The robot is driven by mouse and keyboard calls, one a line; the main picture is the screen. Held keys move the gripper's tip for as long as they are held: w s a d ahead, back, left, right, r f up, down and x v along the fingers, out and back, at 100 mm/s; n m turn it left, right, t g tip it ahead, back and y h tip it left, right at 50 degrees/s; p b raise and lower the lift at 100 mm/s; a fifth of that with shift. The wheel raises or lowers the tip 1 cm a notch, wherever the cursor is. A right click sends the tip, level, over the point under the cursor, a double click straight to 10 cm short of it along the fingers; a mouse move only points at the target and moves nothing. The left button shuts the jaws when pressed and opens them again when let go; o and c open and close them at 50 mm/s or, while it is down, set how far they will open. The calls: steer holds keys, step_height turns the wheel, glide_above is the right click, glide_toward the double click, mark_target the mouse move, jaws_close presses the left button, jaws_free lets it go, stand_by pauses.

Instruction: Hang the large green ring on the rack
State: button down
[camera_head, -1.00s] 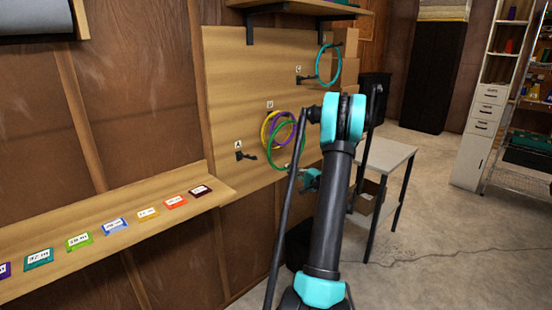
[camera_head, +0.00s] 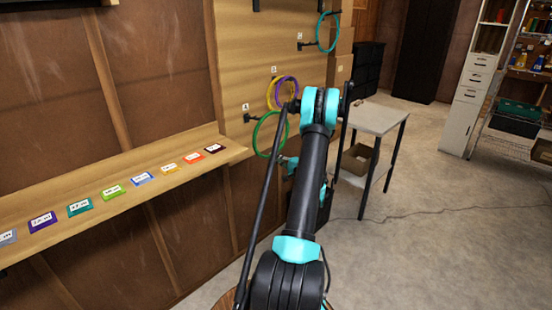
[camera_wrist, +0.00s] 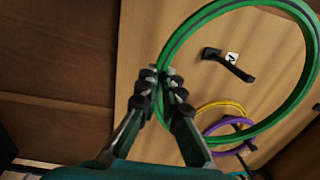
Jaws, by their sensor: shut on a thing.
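The large green ring (camera_head: 254,138) is held upright in front of the wooden pegboard, and it fills the upper right of the wrist view (camera_wrist: 187,34). My gripper (camera_wrist: 162,76) is shut on its left edge in that view. The black peg labelled A (camera_wrist: 230,64) appears inside the ring's outline in the wrist view; I cannot tell whether the ring is around it or in front. In the head view the bare peg A (camera_head: 250,118) is by the ring's upper left edge. My arm partly hides the gripper there.
A yellow ring (camera_wrist: 222,105) and a purple ring (camera_wrist: 207,131) hang together on another peg, close to the green ring. A teal ring (camera_head: 319,34) hangs on a farther peg. A shelf (camera_head: 130,182) with coloured cards juts out at left. A small table (camera_head: 375,117) stands at right.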

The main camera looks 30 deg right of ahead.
steer(key=w+a+f, duration=0.2)
steer(key=w, duration=0.4)
steer(key=w+a+f, duration=0.2)
steer(key=w, duration=0.4)
steer(key=shift+w+a+f, duration=0.2)
steer(key=shift+w+f, duration=0.05)
steer(key=shift+f, duration=0.05)
stand_by(0.4)
stand_by(0.5)
steer(key=c, duration=1.4)
jaws_free()
steer(key=shift+c, duration=0.2)
steer(key=v, duration=0.9)
steer(key=shift+r, duration=0.1)
